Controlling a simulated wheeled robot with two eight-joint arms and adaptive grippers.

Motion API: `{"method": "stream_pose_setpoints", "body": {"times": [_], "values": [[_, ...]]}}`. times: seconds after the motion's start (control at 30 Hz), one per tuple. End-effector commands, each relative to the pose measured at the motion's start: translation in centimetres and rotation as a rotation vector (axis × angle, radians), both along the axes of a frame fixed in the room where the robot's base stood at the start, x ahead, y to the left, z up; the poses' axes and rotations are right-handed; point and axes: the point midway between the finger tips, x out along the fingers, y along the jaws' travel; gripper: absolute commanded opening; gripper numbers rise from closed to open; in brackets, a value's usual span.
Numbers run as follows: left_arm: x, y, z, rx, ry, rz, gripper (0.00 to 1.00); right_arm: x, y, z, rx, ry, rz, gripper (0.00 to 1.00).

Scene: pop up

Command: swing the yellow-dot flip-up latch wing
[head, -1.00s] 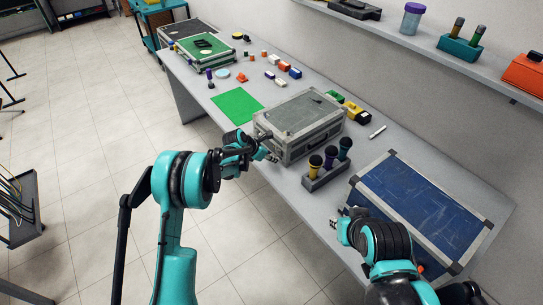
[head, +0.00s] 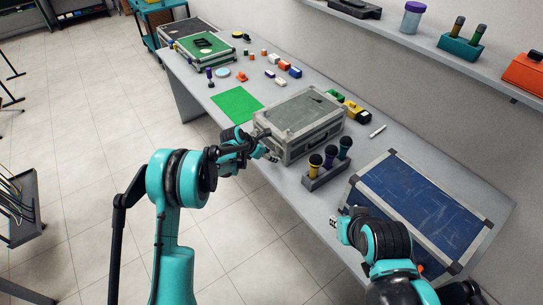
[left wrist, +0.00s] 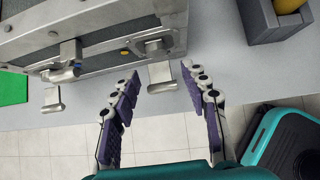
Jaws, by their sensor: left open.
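A grey hard case (head: 300,118) lies on the table; its latch side shows in the left wrist view (left wrist: 105,25). An orange-yellow dot (left wrist: 125,52) sits beside the right latch, whose metal wing (left wrist: 161,78) sticks out from the case. A blue dot (left wrist: 77,66) sits by the left latch, whose wing (left wrist: 53,99) also sticks out. My left gripper (left wrist: 161,74) is open, its fingertips on either side of the right wing; contact is not clear. In the head view it is at the case's front (head: 262,149). My right gripper (head: 343,226) is by the blue case; its jaws are unclear.
A holder (head: 325,177) with several dark-topped cylinders stands just right of the grey case. A blue-topped case (head: 420,205) lies at the right. A green mat (head: 236,105) lies to the left. Small blocks and a white marker (head: 378,131) lie farther back.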

Motion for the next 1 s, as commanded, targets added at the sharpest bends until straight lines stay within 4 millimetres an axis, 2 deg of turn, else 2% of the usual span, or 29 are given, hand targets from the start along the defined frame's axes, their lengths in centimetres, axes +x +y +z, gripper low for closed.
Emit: {"method": "stream_pose_setpoints", "body": {"times": [0.3, 0.5, 1.0], "values": [[-2.8, 3.3, 5.4, 0.000, 0.000, 0.001, 0.46, 0.0, 0.0, 0.0, 0.000, 0.000, 0.000, 0.23], [-4.0, 4.7, 7.6, 0.000, 0.000, 0.001, 0.46, 0.0, 0.0, 0.0, 0.000, 0.000, 0.000, 0.23], [-4.3, 5.0, 8.1, 0.000, 0.000, -0.001, 0.46, 0.0, 0.0, 0.0, 0.000, 0.000, 0.000, 0.23]]}}
